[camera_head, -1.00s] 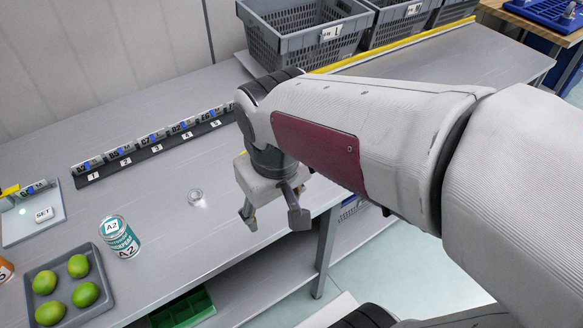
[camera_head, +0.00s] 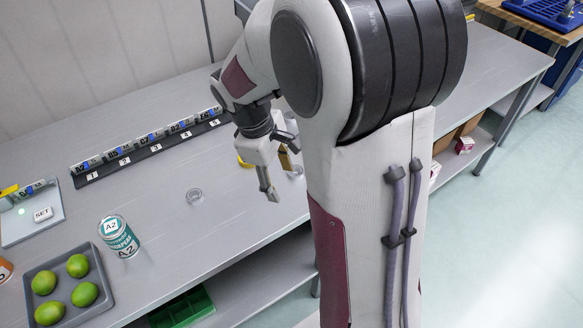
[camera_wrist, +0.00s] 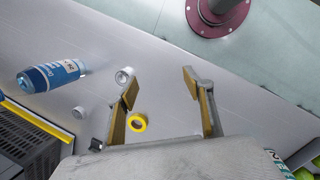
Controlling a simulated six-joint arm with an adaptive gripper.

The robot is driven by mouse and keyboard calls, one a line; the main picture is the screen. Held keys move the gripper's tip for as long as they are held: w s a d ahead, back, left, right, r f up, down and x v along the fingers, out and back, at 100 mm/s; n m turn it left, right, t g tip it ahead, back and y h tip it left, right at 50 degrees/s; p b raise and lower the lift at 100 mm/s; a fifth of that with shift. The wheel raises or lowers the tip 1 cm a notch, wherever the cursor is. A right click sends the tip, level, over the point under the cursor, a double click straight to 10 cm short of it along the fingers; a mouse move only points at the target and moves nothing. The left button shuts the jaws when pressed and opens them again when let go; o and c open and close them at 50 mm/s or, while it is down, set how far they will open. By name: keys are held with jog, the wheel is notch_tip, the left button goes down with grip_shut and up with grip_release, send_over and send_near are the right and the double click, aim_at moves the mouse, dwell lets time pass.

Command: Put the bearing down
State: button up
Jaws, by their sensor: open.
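My gripper (camera_head: 282,174) hangs over the right part of the near bench, partly hidden by my arm in the head view. Another small round metallic piece (camera_head: 296,172) shows beside my arm. A ring-like metal piece beside the left finger (camera_wrist: 123,76) seems to be that one; I cannot tell which is the task's bearing.
A yellow tape roll (camera_wrist: 137,122) and a blue-labelled bottle (camera_wrist: 52,75) are near my gripper. A numbered rack (camera_head: 150,148) stands behind. A teal can (camera_head: 119,236) and a grey tray (camera_head: 97,298) of limes are at front left.

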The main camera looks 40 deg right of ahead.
aim_at(295, 172)
jog(key=w+d+f+n, duration=0.2)
jog(key=w+n, duration=0.1)
jog(key=w+d+f+n+h, duration=0.1)
jog(key=shift+w+d+f+n+g, duration=0.15)
jog(key=shift+w+d+n+g, duration=0.15)
jog(key=shift+w+d+n, duration=0.1)
jog(key=w+n, duration=0.1)
jog(key=n, duration=0.1)
jog(key=w+d+r+n, duration=0.1)
jog(key=n, duration=0.1)
jog(key=w+d+n+h, duration=0.1)
jog(key=shift+w+d+r+n+t, duration=0.1)
jog(key=shift+r+n+t, duration=0.15)
jog(key=shift+n+t, duration=0.15)
jog(key=shift+x, duration=1.35)
jog(key=shift+f, duration=0.1)
